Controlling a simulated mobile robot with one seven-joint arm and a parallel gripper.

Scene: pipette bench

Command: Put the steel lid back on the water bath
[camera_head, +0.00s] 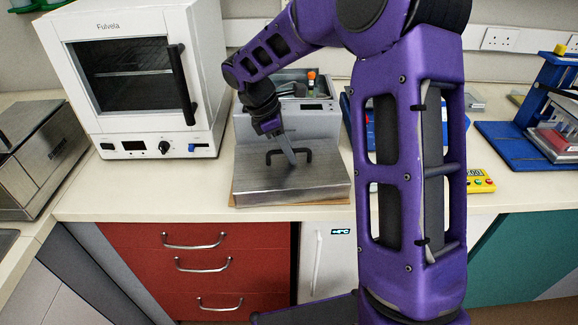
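The water bath (243,128) is a grey box on the counter between the white oven and my arm. Its top looks open, and an orange-capped item (311,80) shows in it. The steel lid (315,184), a brushed metal slab with a black bar handle (305,154), lies on the counter right in front of the bath. My gripper (291,158) points down at the handle, its fingers over the middle of the bar. Whether the fingers are closed on the handle is too small to tell.
The white oven (205,90) stands close left of the bath, and a steel box (35,155) is at far left. A yellow device (481,180) and a blue stand (545,100) are at right. A thin brown edge (270,203) shows under the lid near the counter's front.

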